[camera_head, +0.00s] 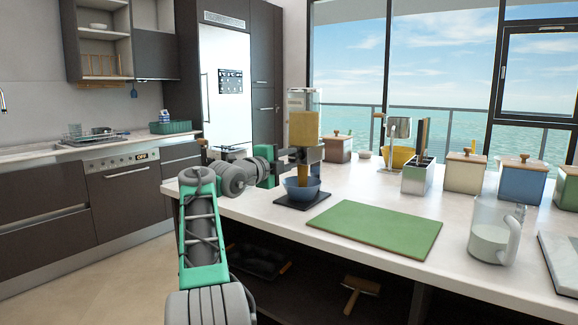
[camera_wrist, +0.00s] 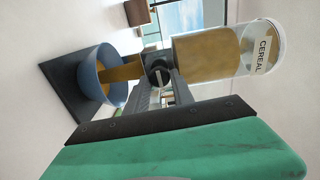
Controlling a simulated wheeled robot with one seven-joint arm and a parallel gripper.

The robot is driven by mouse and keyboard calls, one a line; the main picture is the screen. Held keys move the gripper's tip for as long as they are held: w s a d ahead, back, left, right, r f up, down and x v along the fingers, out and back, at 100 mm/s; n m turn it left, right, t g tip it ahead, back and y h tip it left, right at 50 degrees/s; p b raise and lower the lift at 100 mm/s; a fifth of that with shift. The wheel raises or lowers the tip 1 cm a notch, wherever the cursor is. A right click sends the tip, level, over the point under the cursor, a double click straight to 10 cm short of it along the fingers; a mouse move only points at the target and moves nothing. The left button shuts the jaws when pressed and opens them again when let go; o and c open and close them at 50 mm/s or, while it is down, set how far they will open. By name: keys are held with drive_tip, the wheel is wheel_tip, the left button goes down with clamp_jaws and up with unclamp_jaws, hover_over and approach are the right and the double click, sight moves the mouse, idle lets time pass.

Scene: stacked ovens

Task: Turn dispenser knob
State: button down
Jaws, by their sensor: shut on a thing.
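The cereal dispenser (camera_head: 305,125) stands on the white counter with tan cereal in its clear container, which also shows with a CEREAL label in the wrist view (camera_wrist: 215,55). A tan stream of cereal runs from its spout down into the blue bowl (camera_head: 301,188), also seen in the wrist view (camera_wrist: 92,76). The bowl sits on the dark base. The dark round knob (camera_wrist: 158,74) is at the dispenser's middle. My gripper (camera_head: 286,155) is at the knob from the left, its fingers shut on it. The fingertips are partly hidden in the head view.
A green cutting board (camera_head: 374,229) lies right of the dispenser. A glass pitcher (camera_head: 493,230) stands near the counter's right side. Several lidded boxes and a metal utensil holder (camera_head: 418,175) stand behind. The counter's front edge runs below the dispenser.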

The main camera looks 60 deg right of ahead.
idle(0.4)
drive_tip(key=c, duration=1.1)
unclamp_jaws()
drive_tip(key=a, duration=0.5)
drive_tip(key=w+a, duration=0.1)
drive_tip(key=a, duration=0.1)
drive_tip(key=shift+w+a+b, duration=0.1)
drive_tip(key=shift+a+b, duration=0.25)
drive_tip(key=shift+b, duration=0.05)
